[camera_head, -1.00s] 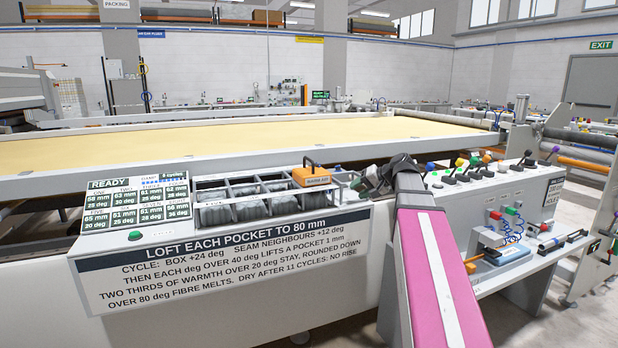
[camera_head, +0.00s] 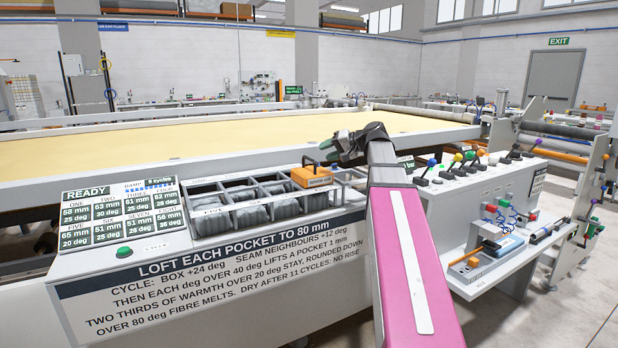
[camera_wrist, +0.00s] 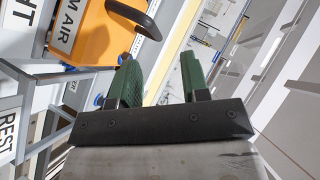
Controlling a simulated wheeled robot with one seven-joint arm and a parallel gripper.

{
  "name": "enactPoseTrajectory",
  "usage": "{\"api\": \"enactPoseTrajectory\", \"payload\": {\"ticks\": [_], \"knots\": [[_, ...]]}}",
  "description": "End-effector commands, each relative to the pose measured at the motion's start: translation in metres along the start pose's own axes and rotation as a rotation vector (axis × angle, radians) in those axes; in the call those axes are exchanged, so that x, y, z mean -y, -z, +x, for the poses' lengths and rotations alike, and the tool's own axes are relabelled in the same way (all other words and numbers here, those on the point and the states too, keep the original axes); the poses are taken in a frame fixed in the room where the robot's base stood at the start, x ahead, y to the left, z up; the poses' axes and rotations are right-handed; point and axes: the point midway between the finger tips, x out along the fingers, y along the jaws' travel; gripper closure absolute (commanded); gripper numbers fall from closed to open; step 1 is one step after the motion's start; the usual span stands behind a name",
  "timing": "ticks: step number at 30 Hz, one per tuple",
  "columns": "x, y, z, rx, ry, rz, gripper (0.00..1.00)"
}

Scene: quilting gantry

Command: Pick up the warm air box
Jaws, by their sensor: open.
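The warm air box (camera_head: 311,177) is an orange box with a dark handle on top. It sits at the right end of the row of metal-framed pockets (camera_head: 243,203). In the wrist view the box (camera_wrist: 100,35) is at the upper left, with its handle (camera_wrist: 137,16) and part of its lettering showing. My gripper (camera_head: 340,143) is above and slightly right of the box in the head view. In the wrist view my gripper (camera_wrist: 158,75) shows two green fingers apart with nothing between them. The box lies left of the fingers there, apart from them.
A readout panel (camera_head: 123,207) and green button (camera_head: 124,252) are left of the pockets. A lever console (camera_head: 470,167) and a shelf with small tools (camera_head: 484,254) are to the right. The wide yellow bed (camera_head: 230,138) stretches behind. A REST label (camera_wrist: 7,132) shows in the wrist view.

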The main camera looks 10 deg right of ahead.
Motion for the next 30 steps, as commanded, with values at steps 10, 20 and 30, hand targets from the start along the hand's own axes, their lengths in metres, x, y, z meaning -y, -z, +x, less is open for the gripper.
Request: {"api": "enactPoseTrajectory", "payload": {"ticks": [10, 20, 30], "knots": [[-0.002, 0.0, 0.036, 0.0, -0.001, 0.0, 0.58], [-0.007, -0.002, 0.077, 0.001, -0.001, 0.0, 0.58], [-0.007, -0.002, 0.084, -0.001, -0.002, 0.0, 0.71]]}}
